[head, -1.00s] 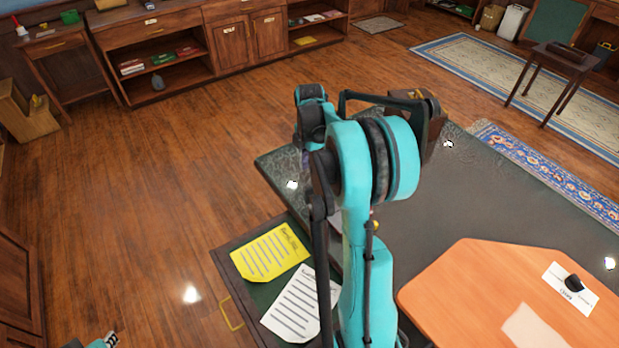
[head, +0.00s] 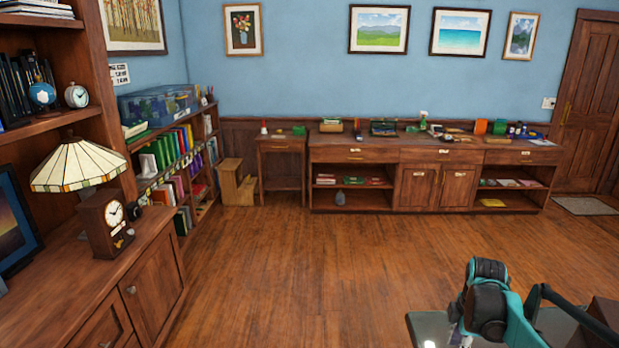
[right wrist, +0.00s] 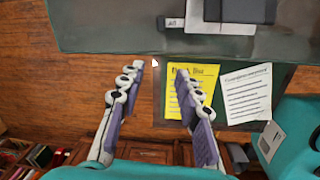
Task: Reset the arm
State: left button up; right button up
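My right gripper (right wrist: 160,75) shows in the right wrist view with its two fingers spread wide apart. Nothing is held between them; wood floor shows in the gap. Part of my right arm (head: 490,305), teal and black, shows at the lower right of the head view, bent at a joint; its gripper is not visible there. My left gripper is in neither current view.
In the right wrist view, a dark table edge (right wrist: 100,30) lies beyond the fingertips, near a yellow note (right wrist: 195,80) and a white note (right wrist: 245,95). In the head view, a wooden cabinet (head: 95,265) stands left; the middle floor (head: 300,265) is clear.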

jog(key=s+a+m+t, duration=0.2)
jog(key=s+a+m, duration=0.2)
jog(key=a, duration=0.3)
jog(key=s+a+r+m+t, duration=0.1)
jog(key=s+a+m+t, duration=0.1)
jog(key=s+a+m, duration=0.3)
jog(key=s+a+r+m+t, duration=0.1)
jog(key=s+a+m, duration=0.3)
jog(key=a, duration=0.6)
jog(key=shift+s+a+r+m+t, duration=0.25)
jog(key=shift+s+a+m+t, duration=0.1)
jog(key=shift+m+t, duration=0.35)
jog(key=shift+d, duration=0.1)
